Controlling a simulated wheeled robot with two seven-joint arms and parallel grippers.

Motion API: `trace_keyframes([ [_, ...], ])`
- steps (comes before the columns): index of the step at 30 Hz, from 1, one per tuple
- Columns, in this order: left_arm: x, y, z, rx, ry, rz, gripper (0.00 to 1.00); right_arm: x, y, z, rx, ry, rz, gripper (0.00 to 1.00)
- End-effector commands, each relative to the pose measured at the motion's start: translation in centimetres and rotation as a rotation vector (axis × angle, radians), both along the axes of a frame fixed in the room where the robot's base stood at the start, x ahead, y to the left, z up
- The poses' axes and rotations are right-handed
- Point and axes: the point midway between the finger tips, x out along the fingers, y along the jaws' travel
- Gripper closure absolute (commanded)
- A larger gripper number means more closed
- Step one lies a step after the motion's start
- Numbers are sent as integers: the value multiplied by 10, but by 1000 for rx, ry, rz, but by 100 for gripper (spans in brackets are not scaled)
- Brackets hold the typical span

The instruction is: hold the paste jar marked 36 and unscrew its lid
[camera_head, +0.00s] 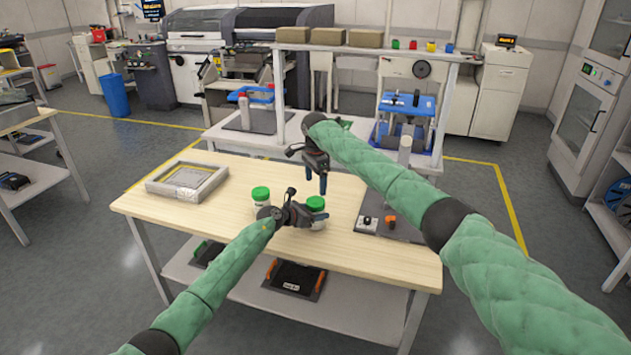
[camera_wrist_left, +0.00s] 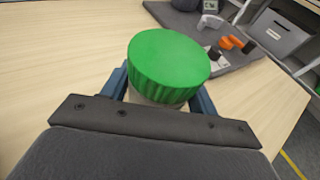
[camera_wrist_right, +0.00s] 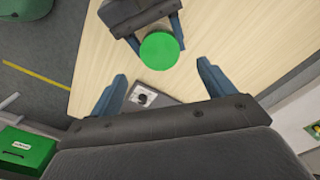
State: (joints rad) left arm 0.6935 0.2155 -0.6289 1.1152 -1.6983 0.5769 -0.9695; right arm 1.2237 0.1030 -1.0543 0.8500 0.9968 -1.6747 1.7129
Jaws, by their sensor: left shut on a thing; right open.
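A jar with a green lid (camera_head: 316,203) stands on the wooden table, and my left gripper (camera_head: 311,218) is shut on its body below the lid. In the left wrist view the ribbed green lid (camera_wrist_left: 168,62) is between and above the blue fingers. My right gripper (camera_head: 316,184) is open and empty above the table, a little above and behind the held jar. In the right wrist view the green lid (camera_wrist_right: 159,51) lies beyond the open fingers, off their tips. A second green-lidded jar (camera_head: 261,197) stands just left. No number is readable on either jar.
A grey frame tray (camera_head: 187,181) lies at the table's left. A dark mat (camera_head: 378,215) with small orange and black parts lies right of the held jar. A white bench (camera_head: 258,138) stands behind. The table's front right is clear.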

Motion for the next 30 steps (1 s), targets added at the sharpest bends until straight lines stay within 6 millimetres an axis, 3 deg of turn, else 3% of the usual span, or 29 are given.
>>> trace_keyframes([
  [5, 0, 0, -1, 0, 1, 0, 100, 0, 0, -12, 0, 1, -14, 18],
  [18, 0, 0, -1, 0, 1, 0, 100, 0, 0, -69, -1, 0, -13, 18],
  [30, 0, 0, -1, 1, 1, 0, 100, 0, 0, -80, -1, 0, -12, 18],
])
